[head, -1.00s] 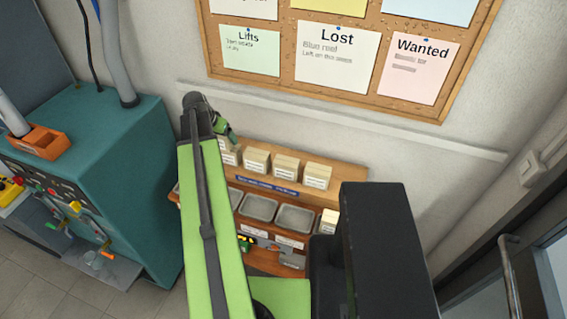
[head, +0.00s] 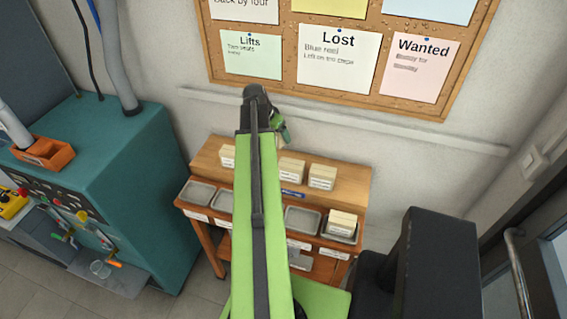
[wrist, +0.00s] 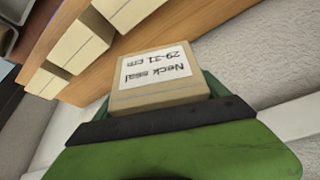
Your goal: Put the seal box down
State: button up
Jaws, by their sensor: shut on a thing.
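In the wrist view a small cardboard seal box (wrist: 126,99) with a white label reading "Neck seal 29-31 cm" sits between the jaws of my gripper (wrist: 158,92). My gripper is shut on it, and the label appears upside down. In the head view my gripper (head: 281,132) is at the end of the green arm, in front of the wall and over the back of the wooden bench (head: 207,152). I cannot make out the held box there. In the wrist view the bench's wooden edge lies behind the held box.
Similar boxes (head: 322,177) stand along the bench's upper shelf. Grey trays line the lower level; the left tray (head: 202,192) and one right of the arm (head: 303,220) look empty. The rightmost holds a box (head: 342,222). My arm hides the middle. A teal machine (head: 120,170) stands left.

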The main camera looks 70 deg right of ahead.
aim_at(279, 155)
jog(key=shift+w+f, duration=0.1)
jog(key=shift+w, duration=0.05)
notch_tip(279, 155, down, 10)
jog(key=b, duration=1)
jog(key=shift+f+b, duration=0.15)
jog(key=shift+b, duration=0.2)
jog(key=shift+r, duration=0.25)
jog(key=shift+f, duration=0.2)
jog(key=o, duration=1.3)
jog(key=shift+o, duration=0.2)
jog(key=shift+r, duration=0.1)
jog(key=p+v, duration=1.1)
jog(key=v, duration=0.1)
jog(key=shift+r, duration=0.2)
